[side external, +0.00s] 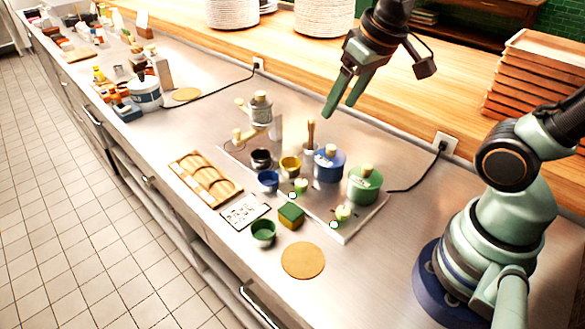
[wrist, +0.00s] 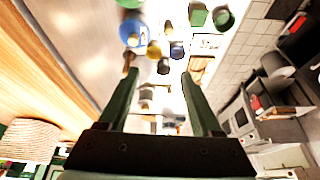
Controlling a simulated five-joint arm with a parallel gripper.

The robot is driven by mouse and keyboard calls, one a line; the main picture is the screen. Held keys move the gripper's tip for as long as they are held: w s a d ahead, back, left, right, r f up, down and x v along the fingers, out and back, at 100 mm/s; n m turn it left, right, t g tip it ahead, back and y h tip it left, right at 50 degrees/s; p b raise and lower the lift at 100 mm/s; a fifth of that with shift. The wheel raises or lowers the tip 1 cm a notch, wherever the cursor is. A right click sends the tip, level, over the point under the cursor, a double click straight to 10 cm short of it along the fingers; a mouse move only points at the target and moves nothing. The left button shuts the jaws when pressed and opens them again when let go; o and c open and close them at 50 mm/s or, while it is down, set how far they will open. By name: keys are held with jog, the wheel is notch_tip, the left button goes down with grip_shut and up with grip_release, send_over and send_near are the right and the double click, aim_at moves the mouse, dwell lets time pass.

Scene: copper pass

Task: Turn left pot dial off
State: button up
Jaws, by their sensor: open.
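The left pot is blue with a pale knob (side external: 328,165) and stands on a flat pale cooking plate (side external: 345,232). A green pot (side external: 364,187) stands to its right. The left dial (side external: 300,186), pale with green, sits in front of the blue pot, beside a small green-lit spot (side external: 292,195). A similar right dial (side external: 342,213) sits in front of the green pot, beside its own green spot (side external: 333,224). My gripper (side external: 343,107) is open and empty, raised above and behind the pots. In the wrist view the blue pot (wrist: 132,30) appears beyond the fingertips; the dials are unclear there.
Small cups in black (side external: 261,159), yellow (side external: 290,166) and blue (side external: 268,181) stand left of the dials. A green cube (side external: 291,215), a green cup (side external: 263,232) and a round tan mat (side external: 302,260) lie in front. A wooden rack (side external: 205,178) is further left.

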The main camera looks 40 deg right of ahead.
aim_at(301, 182)
jog(key=w+a+f+m+g, duration=0.2)
jog(key=w+a+f+g, duration=0.15)
jog(key=w+f, duration=0.45)
jog(key=shift+g, duration=0.45)
jog(key=f, duration=0.8)
jog(key=s+d+f, duration=0.1)
jog(key=f, duration=0.4)
grip_shut()
